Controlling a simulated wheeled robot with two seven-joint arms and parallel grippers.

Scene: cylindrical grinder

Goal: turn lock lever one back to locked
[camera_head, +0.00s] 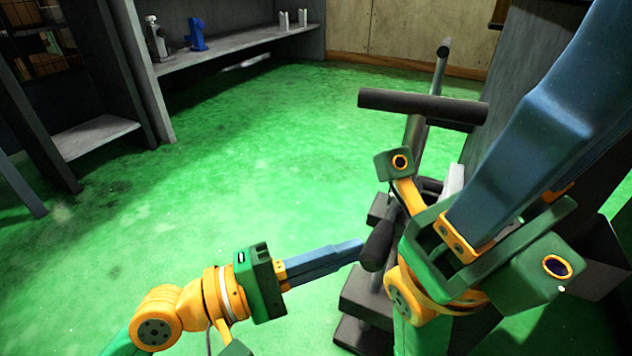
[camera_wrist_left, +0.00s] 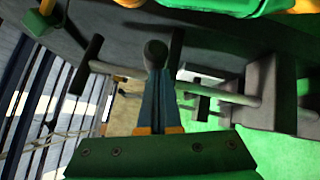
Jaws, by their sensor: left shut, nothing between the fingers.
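A dark, rounded lever handle (camera_head: 378,245) stands tilted on the grey machine; I take it to be lock lever one, though no label shows. My left gripper (camera_head: 360,246) comes in from the left with its blue fingers together and empty. Its tips are at the handle's left side, touching or almost touching it. In the left wrist view the shut fingers (camera_wrist_left: 156,75) point at the round dark end of a handle (camera_wrist_left: 155,52). The lever's pivot is hidden behind my right arm. My right gripper (camera_head: 540,120) is large at the right, its fingertips cut off by the frame.
A dark crossbar (camera_head: 422,105) on a post rises behind the lever. Grey machine blocks (camera_head: 365,300) lie below it. My right arm crowds the lever's right side. A shelf (camera_head: 235,48) with small items stands far off. The green floor (camera_head: 230,150) to the left is clear.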

